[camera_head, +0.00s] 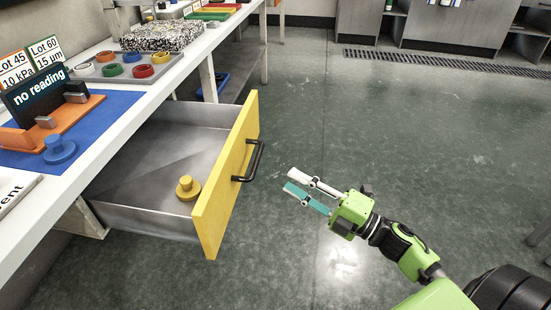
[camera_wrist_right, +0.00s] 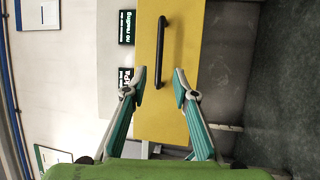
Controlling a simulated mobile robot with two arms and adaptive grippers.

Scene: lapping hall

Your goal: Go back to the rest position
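My right gripper (camera_head: 299,184) is open and empty, to the right of the open yellow-fronted drawer (camera_head: 225,175) and apart from it. In the right wrist view its two fingers (camera_wrist_right: 160,75) stand wide apart, with the yellow drawer front (camera_wrist_right: 178,115) and its black handle (camera_wrist_right: 161,50) beyond them. The black handle (camera_head: 250,161) also shows in the head view, with nothing holding it. A yellow knobbed weight (camera_head: 187,188) stands on the drawer's metal floor. My left gripper is not in view.
The white bench (camera_head: 150,92) on the left carries a blue mat, a blue knobbed weight (camera_head: 59,149), a "no reading" display (camera_head: 38,97) and a grey tray (camera_head: 103,75) with several coloured rings. The drawer juts out from the bench. The green floor (camera_head: 370,125) is clear right of it.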

